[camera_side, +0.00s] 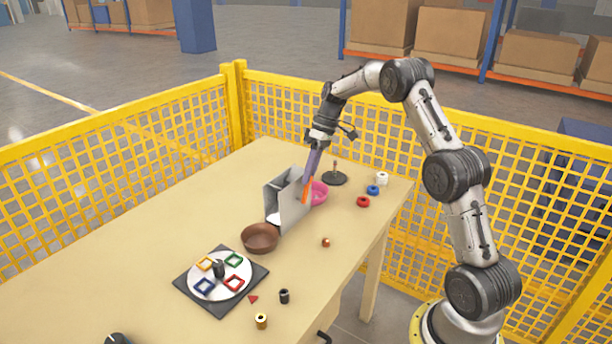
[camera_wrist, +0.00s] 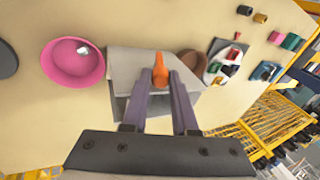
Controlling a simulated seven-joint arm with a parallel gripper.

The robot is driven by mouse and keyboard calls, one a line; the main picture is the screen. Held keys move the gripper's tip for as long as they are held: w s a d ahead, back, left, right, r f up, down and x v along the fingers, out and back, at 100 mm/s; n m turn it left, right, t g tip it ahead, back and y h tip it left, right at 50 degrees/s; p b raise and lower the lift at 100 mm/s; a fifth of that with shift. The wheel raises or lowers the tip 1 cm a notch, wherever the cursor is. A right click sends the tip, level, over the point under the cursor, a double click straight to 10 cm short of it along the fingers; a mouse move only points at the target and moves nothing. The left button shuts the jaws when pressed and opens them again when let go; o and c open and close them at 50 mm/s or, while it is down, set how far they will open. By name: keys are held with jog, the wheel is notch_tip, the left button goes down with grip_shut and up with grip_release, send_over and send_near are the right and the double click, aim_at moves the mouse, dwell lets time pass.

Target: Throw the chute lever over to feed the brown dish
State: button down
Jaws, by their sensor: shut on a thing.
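The grey chute (camera_side: 293,212) stands on the table between the brown dish (camera_side: 260,238) and the pink dish (camera_side: 319,193). Its orange lever (camera_side: 306,190) is at the top, on the side nearer the pink dish. My gripper (camera_side: 309,176) reaches down from above and is shut on the lever. In the wrist view, the lever (camera_wrist: 160,70) stands out between my fingertips (camera_wrist: 161,80), in front of the grey chute (camera_wrist: 130,62). The pink dish (camera_wrist: 73,62) is to its left, and the brown dish (camera_wrist: 192,62) is partly hidden to its right.
A dark square board with a white disc (camera_side: 207,289) and coloured frames lies near the brown dish. A dark round stand (camera_side: 335,178) and several small rings (camera_side: 373,190) are at the far right. Yellow mesh fencing (camera_side: 170,140) borders the table.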

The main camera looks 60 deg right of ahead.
jog(key=shift+d+f+y, duration=0.2)
jog(key=shift+d+y, duration=0.35)
jog(key=shift+y, duration=0.25)
jog(key=c, duration=0.7)
grip_release()
jog(key=shift+f, duration=0.1)
jog(key=v, duration=1.4)
